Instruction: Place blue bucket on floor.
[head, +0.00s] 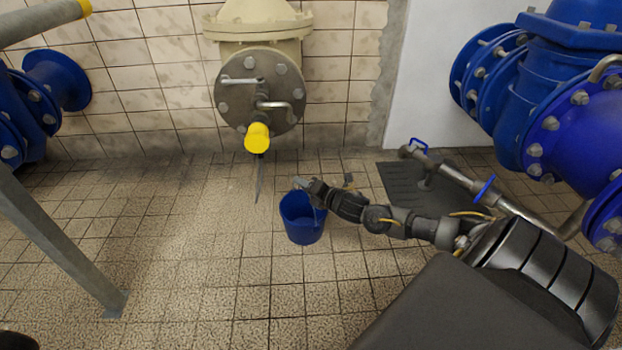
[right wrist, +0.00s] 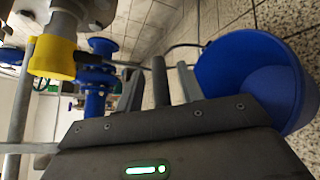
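The blue bucket (head: 303,226) is upright below and to the right of the yellow-ended tap, and it looks to be on the tiled floor. My right gripper (head: 312,188) is at the bucket's upper rim. In the right wrist view the bucket (right wrist: 270,80) is at the right, its inside partly visible. The fingers of my right gripper (right wrist: 160,85) stand apart there, beside the bucket's wall, with a dark bar between them. I see no bucket wall gripped between them. Whether a finger touches the rim is unclear. My left gripper is not in view.
A beige flanged valve with a yellow-ended tap (head: 257,138) is on the wall behind. Large blue flanged pipes (head: 565,90) fill the right, and a grey pipe (head: 470,183) runs below them. A grey post (head: 60,240) stands at left. The floor (head: 200,260) between is clear.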

